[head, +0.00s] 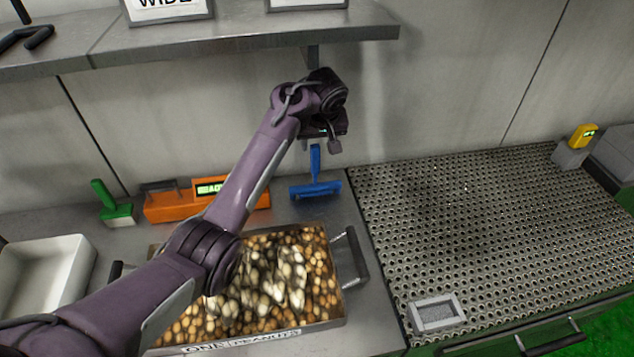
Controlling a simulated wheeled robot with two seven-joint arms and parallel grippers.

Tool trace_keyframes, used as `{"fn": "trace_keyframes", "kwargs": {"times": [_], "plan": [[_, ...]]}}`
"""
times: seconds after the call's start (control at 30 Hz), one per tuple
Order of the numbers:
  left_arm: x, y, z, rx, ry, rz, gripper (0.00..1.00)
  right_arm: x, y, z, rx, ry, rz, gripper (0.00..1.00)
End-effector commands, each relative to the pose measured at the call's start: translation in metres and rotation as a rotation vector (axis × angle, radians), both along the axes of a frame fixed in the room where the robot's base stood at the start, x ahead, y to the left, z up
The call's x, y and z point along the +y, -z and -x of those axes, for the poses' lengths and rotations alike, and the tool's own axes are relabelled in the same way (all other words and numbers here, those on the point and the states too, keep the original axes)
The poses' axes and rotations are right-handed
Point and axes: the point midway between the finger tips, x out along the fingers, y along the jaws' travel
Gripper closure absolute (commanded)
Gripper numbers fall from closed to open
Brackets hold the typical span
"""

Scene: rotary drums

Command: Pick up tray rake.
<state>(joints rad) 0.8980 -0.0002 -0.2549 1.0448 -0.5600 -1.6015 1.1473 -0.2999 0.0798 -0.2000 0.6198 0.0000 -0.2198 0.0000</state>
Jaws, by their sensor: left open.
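The blue tray rake (314,189) stands on the metal counter behind the nut tray, its handle pointing up. My left gripper (325,137) is open and empty above the rake, near the top of its handle in the picture. I cannot tell the exact gap between the fingers and the handle. My left arm reaches in from the lower left, across the nut tray. My right gripper is not in view.
A metal tray of nuts (337,313) with side handles sits in front. An orange device (172,207), a green brush (112,205) and a white bin (84,262) are left. A shelf (240,38) overhangs. A perforated surface (480,220) lies right.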

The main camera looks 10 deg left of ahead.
Motion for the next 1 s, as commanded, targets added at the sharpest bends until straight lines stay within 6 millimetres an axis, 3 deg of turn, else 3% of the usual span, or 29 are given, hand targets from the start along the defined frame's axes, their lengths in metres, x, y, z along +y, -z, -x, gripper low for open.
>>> {"fn": "trace_keyframes", "kwargs": {"times": [0.4, 0.73, 1.0], "plan": [[0.01, 0.046, -0.018, 0.001, -0.001, -0.002, 0.51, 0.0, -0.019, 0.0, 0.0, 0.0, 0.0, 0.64], [0.011, 0.053, -0.021, -0.002, -0.001, 0.0, 0.51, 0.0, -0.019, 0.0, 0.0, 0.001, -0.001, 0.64], [0.011, 0.053, -0.021, -0.002, -0.001, 0.0, 0.85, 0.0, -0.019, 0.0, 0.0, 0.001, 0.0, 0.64]]}}
